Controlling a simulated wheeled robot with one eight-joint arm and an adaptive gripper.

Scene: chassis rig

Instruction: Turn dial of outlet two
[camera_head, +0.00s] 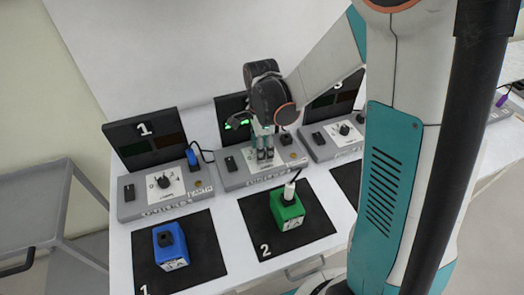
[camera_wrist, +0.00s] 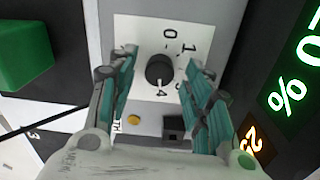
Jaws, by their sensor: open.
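Outlet two is the middle grey box (camera_head: 236,178), with a dark panel behind it. My gripper (camera_head: 264,155) is over its white dial plate and hides the dial in the head view. In the wrist view the black round dial (camera_wrist: 159,69) sits on the white plate (camera_wrist: 135,30) with printed numbers. My gripper (camera_wrist: 160,60) is open, with its teal-sided fingers on either side of the dial. I see a gap at each side of the dial; the fingers' height above the plate is hard to tell.
Outlet one (camera_head: 165,190) stands to the left and outlet three (camera_head: 335,137) to the right. A green block (camera_head: 288,208) with a white plug and a blue block (camera_head: 170,246) rest on black mats in front. Lit green signs (camera_wrist: 288,97) glow on the panel.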

